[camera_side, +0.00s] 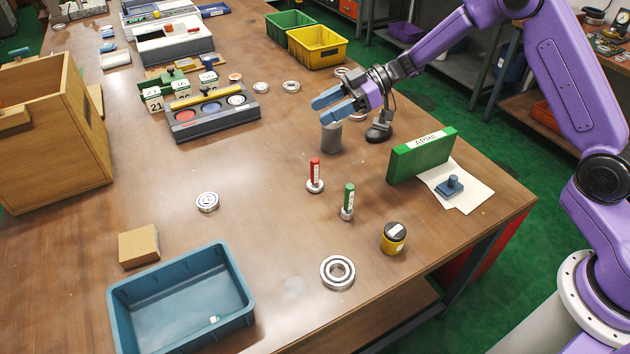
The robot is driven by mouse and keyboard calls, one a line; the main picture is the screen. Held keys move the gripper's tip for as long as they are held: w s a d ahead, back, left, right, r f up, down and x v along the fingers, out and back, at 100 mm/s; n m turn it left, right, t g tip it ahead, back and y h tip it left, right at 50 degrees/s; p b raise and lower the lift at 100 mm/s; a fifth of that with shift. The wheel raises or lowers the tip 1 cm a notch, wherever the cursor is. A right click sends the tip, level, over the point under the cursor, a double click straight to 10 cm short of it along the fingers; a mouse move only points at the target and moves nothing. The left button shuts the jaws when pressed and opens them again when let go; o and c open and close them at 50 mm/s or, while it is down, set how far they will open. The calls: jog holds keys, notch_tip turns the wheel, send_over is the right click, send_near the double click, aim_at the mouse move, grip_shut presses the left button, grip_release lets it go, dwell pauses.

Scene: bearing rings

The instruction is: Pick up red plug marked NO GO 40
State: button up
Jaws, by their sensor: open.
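The red plug (315,171) stands upright near the middle of the table, with a red handle bearing a white label and a metal base. The label is too small to read. A similar plug with a green handle (349,197) stands upright just to its right and nearer the camera. My gripper (322,110) is open and empty. It hangs above and behind the red plug, over a grey cylinder (331,137), with its blue fingers pointing left.
A green block (421,155) marked APK-like letters stands right of the plugs. A yellow jar (393,238) and a bearing ring (337,272) lie nearer the camera. A blue bin (250,292) is front left.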

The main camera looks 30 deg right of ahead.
send_near(308, 185)
jog(key=a+r, duration=0.2)
jog(key=a, duration=0.1)
jog(key=a+r, duration=0.1)
jog(key=shift+w+a, duration=0.2)
jog(key=shift+w, duration=0.15)
jog(key=shift+x, duration=2.55)
jog(key=shift+r, duration=0.1)
grip_shut()
